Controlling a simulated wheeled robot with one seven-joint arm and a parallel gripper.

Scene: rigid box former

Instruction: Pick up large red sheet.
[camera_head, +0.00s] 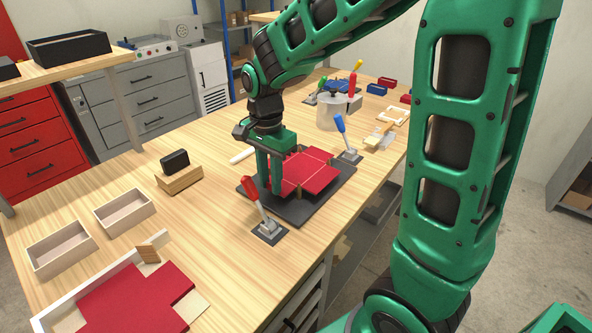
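A red cross-shaped sheet (312,173) with fold lines lies on a dark plate (297,208) in the middle of the bench. Another red sheet (135,303) lies flat at the lower left, inside a pale corner frame (95,285), and is cut off by the bottom edge. I cannot tell for sure which one is the large sheet. My gripper (271,188) points down at the left edge of the sheet on the dark plate and hides part of it. I cannot tell whether its fingers touch the sheet or how far apart they are.
Toggle clamps with a red handle (251,192) and a blue handle (340,124) stand beside the dark plate. Two open wooden trays (60,250) and a wooden block with a black top (178,172) are at left. A white pot (330,110) stands behind.

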